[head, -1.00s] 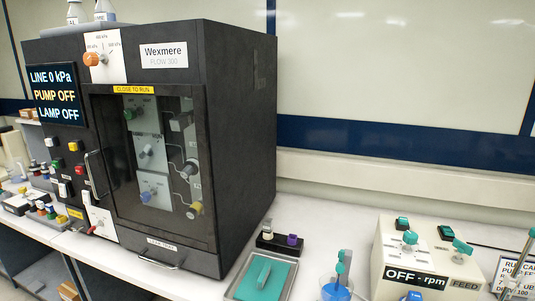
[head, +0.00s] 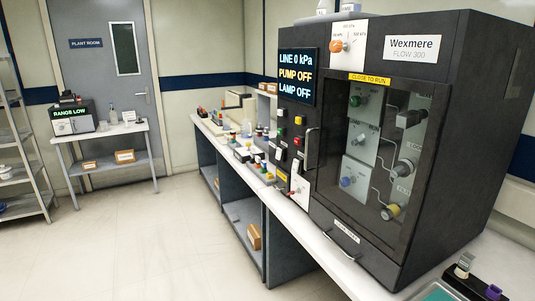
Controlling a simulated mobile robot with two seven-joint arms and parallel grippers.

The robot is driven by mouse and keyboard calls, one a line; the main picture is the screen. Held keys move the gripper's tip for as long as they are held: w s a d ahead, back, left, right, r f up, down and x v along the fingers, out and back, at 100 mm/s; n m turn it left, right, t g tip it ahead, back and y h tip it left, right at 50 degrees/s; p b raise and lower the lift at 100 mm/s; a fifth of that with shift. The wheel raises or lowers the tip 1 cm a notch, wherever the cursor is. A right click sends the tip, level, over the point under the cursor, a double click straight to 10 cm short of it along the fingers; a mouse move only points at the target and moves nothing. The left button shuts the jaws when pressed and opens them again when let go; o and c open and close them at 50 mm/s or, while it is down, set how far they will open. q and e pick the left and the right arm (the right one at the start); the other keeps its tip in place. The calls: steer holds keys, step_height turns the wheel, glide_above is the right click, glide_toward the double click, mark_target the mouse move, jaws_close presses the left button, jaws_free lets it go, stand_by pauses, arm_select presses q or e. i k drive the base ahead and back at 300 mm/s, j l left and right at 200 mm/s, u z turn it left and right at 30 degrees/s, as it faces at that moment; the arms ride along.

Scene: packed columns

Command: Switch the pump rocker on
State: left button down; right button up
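The black Wexmere FLOW 300 cabinet (head: 440,75) stands on the bench at the right. Its display (head: 297,76) reads LINE 0 kPa, PUMP OFF, LAMP OFF. Neither gripper is in view.
The bench (head: 345,270) runs back from the cabinet, with small items on it. Open floor (head: 140,240) lies at the left. A small table (head: 110,133) with a RANGE LOW device (head: 75,118), a shelf rack (head: 18,140) and a grey door (head: 105,60) stand beyond.

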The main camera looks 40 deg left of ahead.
mark_target(279, 155)
steer(key=u, duration=1)
steer(key=i+j+z, duration=0.1)
steer(key=i+j, duration=0.2)
steer(key=i+j+z, duration=0.1)
steer(key=i+j, duration=0.15)
steer(key=i+j+z, duration=0.1)
steer(key=i+j, duration=0.15)
steer(key=j, duration=0.2)
steer(key=i+j+z, duration=0.1)
steer(key=i+j, duration=0.15)
steer(key=i+j+z, duration=0.1)
steer(key=j, duration=0.4)
steer(key=i+j+z, duration=0.15)
steer(key=i+j, duration=0.2)
steer(key=i+j+z, duration=0.1)
steer(key=j, duration=0.35)
steer(key=i, duration=0.1)
